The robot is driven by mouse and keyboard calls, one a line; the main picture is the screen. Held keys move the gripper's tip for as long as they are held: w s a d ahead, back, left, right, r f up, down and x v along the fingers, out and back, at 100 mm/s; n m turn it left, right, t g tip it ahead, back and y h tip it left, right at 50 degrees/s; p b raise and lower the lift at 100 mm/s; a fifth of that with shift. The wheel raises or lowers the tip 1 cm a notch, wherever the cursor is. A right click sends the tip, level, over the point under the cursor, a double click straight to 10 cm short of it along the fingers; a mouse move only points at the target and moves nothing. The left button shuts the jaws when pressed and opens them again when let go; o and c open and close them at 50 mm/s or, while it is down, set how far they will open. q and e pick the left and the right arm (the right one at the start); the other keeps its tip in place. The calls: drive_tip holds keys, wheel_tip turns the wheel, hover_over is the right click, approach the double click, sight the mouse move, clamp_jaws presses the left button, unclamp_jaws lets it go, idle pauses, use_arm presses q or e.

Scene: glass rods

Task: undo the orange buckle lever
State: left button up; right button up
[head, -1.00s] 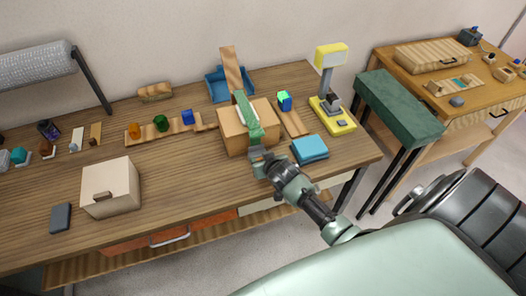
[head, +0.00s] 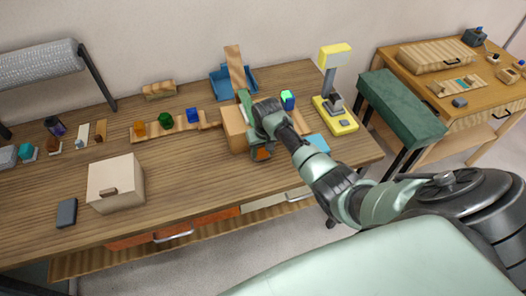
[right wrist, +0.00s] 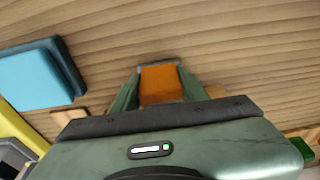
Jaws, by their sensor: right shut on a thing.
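The orange buckle lever (head: 261,153) shows at the front of a light wooden box (head: 232,128) in the head view. A green strap (head: 244,98) runs over the box, partly hidden by my right arm. In the right wrist view the orange lever (right wrist: 160,84) lies between the two green fingers of my right gripper (right wrist: 159,92), which is shut on it. In the head view the right gripper (head: 262,148) is at the box's front, and the arm covers the box's right side. My left gripper is not in view.
A blue book-like block (head: 318,143) lies right of the box, partly behind my arm. A yellow lamp-like stand (head: 337,115) is farther right. A blue tray (head: 222,84) with a wooden board stands behind. A cream box (head: 115,185) sits left; bare table lies between.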

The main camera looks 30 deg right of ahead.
drive_tip(key=shift+w, duration=0.1)
idle(0.4)
drive_tip(key=o, duration=1.4)
drive_tip(key=shift+s+a+r+b, duration=0.1)
drive_tip(key=shift+s+r+b, duration=0.1)
drive_tip(key=shift+r, duration=1.1)
drive_tip(key=shift+s+d+r+b, duration=0.15)
drive_tip(key=shift+r+b, duration=0.1)
drive_tip(key=shift+r, duration=1)
drive_tip(key=shift+s+a+r+b, duration=0.15)
drive_tip(key=shift+s+r+b, duration=0.05)
drive_tip(key=shift+r, duration=1.1)
